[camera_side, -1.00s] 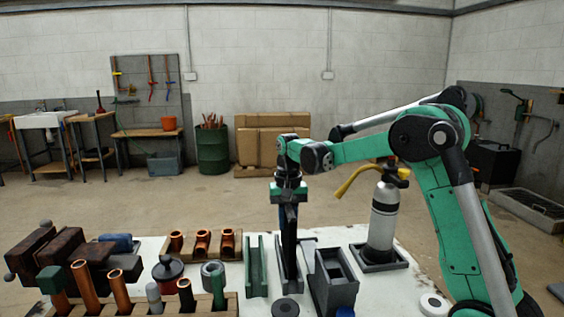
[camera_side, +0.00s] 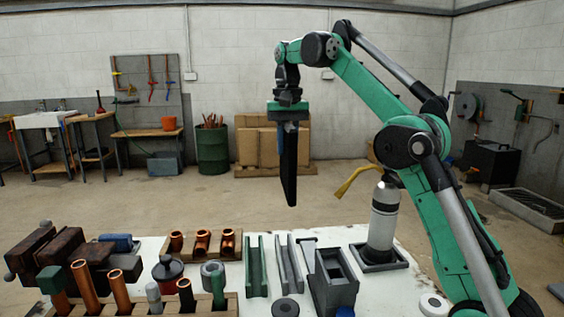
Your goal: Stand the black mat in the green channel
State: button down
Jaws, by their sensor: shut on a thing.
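The black mat (camera_side: 289,170) hangs upright, as a thin dark slab, from my gripper (camera_side: 288,118). My gripper is shut on its top edge, and the mat is held well above the table, apart from everything below. The green channel (camera_side: 256,270) stands on the white table, below and left of the mat, with its slot looking empty. The fingertips are partly hidden by the gripper body and the mat.
A grey channel (camera_side: 288,268) stands just right of the green one, and a grey box (camera_side: 333,284) beyond it. A gas cylinder (camera_side: 382,222) stands at right. Copper pipes (camera_side: 120,291) and a wooden rack (camera_side: 202,247) fill the left.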

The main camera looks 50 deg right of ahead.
jog(key=w+a+f, duration=0.2)
jog(key=f, duration=0.5)
jog(key=w+a+f, duration=0.3)
jog(key=f, duration=0.4)
jog(key=shift+f, duration=0.4)
jog(key=shift+a+f, duration=0.1)
jog(key=shift+f, duration=0.25)
jog(key=shift+f, duration=0.15)
jog(key=shift+f, duration=0.4)
jog(key=shift+f, duration=1.4)
